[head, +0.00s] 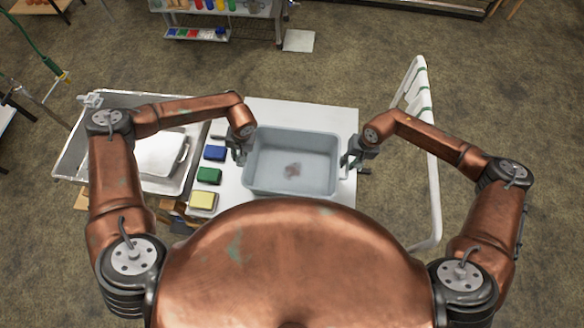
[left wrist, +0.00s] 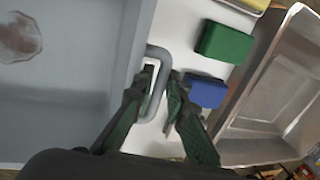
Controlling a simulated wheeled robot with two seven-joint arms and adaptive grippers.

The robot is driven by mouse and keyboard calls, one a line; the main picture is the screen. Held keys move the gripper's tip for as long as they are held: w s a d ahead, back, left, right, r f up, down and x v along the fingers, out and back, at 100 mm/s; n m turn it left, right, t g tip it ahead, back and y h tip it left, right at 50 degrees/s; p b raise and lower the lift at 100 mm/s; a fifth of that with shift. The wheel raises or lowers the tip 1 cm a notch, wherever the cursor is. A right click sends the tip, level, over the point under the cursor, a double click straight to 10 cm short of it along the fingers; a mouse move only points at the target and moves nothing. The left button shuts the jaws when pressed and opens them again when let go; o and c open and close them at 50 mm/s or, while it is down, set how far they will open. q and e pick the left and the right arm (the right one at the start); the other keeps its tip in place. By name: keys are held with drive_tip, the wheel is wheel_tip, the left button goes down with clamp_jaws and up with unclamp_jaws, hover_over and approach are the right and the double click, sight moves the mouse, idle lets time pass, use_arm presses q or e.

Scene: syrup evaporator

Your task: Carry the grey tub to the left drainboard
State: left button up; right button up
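The grey tub (head: 262,186) is an open rectangular bin with a reddish-brown stain on its floor. It is level over the white worktop (head: 270,111); I cannot tell whether it touches it. My left gripper (head: 240,155) is at the tub's left handle. In the left wrist view its fingers (left wrist: 161,82) close on either side of the grey loop handle (left wrist: 158,58), one inside the loop. My right gripper (head: 346,161) is at the tub's right side; its fingertips are too small to read. A steel basin-like drainboard (head: 196,160) is at the left, partly behind my left arm.
Blue (head: 215,153), green (head: 209,175) and yellow (head: 203,200) blocks line the worktop left of the tub. A white pan (head: 160,155) lies in the steel unit. A white rail frame (head: 434,180) stands at the right. A shelf (head: 215,10) is at the back.

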drive_tip(key=shift+a+f, duration=0.1)
drive_tip(key=shift+f, duration=0.4)
clamp_jaws()
drive_tip(key=shift+r, duration=0.1)
idle(0.5)
